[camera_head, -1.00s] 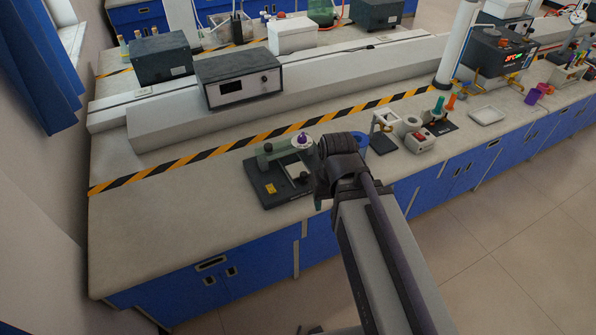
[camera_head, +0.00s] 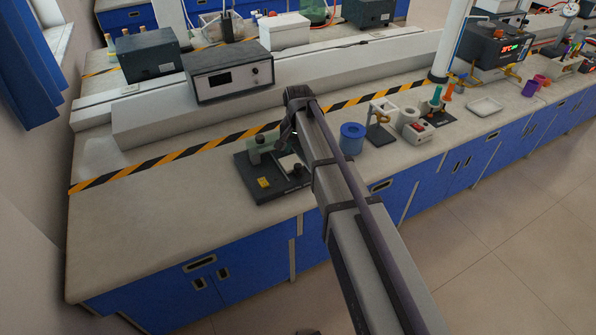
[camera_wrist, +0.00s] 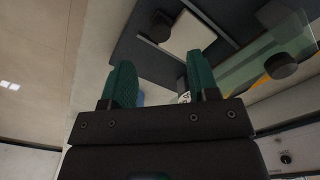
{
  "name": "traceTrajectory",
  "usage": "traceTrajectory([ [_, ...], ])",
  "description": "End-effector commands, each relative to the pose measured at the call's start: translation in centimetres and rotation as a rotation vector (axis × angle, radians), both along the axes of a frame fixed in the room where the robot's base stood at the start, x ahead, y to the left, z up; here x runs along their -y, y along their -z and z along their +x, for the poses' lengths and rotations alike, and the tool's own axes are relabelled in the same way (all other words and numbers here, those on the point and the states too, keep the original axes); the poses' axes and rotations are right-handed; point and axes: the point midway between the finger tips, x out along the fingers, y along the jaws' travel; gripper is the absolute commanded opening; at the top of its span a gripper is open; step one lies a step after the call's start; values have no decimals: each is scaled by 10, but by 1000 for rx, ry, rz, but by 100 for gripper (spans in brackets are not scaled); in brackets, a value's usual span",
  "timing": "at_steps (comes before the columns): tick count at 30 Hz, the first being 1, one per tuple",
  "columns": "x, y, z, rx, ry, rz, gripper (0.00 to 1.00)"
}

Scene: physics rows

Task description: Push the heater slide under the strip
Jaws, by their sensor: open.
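A dark-based rig (camera_head: 262,190) stands on the near bench, with a yellow label on its base. A pale square plate with a dark knob, seemingly the heater slide (camera_wrist: 187,34), lies on the rig's dark rail; it also shows in the head view (camera_head: 289,163). A translucent greenish strip (camera_wrist: 285,52) with dark round clamps lies to its right in the wrist view, apart from the plate. My gripper (camera_wrist: 161,80) has two green fingers spread apart with nothing between them. The fingers appear near the plate; their height above it is unclear. In the head view my arm mostly hides the gripper.
A blue spool (camera_head: 352,139) stands right of my arm, with a small stand (camera_head: 380,122) and a white device with a red switch (camera_head: 417,131) beyond. A grey meter box (camera_head: 228,77) sits on the raised ledge behind. The bench left of the rig is clear.

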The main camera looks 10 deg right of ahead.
Motion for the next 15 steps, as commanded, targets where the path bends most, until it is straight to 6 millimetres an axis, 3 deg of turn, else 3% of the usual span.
traceTrajectory([
  [1, 0, 26, 0, 0, 0, 0, 55],
  [6, 0, 63, 0, 0, -1, 0, 55],
  [10, 0, 73, 0, 0, -1, 0, 55],
  [15, 0, 70, 0, 0, -1, 0, 55],
])
